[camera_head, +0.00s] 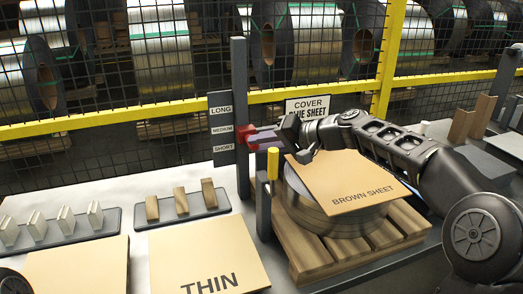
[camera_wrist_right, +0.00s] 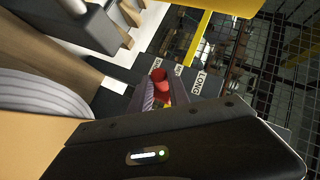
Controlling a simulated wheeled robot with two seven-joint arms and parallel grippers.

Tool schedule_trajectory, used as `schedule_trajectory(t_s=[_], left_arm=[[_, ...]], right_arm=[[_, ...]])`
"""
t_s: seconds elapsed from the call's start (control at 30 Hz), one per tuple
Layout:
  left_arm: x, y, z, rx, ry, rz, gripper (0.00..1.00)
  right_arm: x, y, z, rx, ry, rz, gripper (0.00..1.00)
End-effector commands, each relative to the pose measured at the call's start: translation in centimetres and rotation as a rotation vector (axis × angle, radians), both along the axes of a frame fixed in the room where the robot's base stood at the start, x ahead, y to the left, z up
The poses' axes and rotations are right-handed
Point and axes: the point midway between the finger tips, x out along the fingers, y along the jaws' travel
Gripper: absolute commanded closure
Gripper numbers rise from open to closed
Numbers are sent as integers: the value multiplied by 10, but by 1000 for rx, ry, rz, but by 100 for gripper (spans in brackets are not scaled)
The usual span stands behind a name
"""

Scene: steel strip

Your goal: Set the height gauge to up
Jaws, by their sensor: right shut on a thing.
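The height gauge is a dark upright post (camera_head: 240,80) with a side plate marked LONG, MEDIUM and SHORT (camera_head: 222,130). Its red slider knob (camera_head: 245,133) sits at about the level of the MEDIUM label. My right gripper (camera_head: 262,139) reaches in from the right and is shut on the red knob. In the right wrist view the red knob (camera_wrist_right: 159,77) shows between the fingers, with the LONG label (camera_wrist_right: 200,83) beyond; part of the knob is hidden by a finger. My left gripper is not in view.
A brown sheet (camera_head: 345,180) lies on a coil on a wooden pallet (camera_head: 305,252), under my right arm. A yellow-topped post (camera_head: 273,163) stands just below the gripper. A THIN sheet (camera_head: 195,250) and small trays of blocks (camera_head: 180,203) lie left. A yellow-railed mesh fence (camera_head: 130,118) stands behind.

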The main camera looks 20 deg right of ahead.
Motion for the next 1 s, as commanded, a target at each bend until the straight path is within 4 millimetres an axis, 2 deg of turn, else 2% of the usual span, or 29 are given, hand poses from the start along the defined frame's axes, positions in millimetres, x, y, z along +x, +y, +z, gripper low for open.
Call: schedule_trajectory(t_s=[0.03, 0.3, 0.5, 0.7, 1.0], left_arm=[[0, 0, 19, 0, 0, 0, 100], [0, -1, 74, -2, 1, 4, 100], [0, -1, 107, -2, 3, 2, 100], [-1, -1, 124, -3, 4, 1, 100], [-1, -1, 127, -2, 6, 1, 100]], right_arm=[[1, 0, 31, 3, -14, -6, 100], [1, 0, 117, 3, -15, -6, 100], [1, 0, 168, 3, -13, -6, 100], [1, -1, 194, 2, -11, -6, 100], [1, -1, 200, 4, -12, -6, 100]])
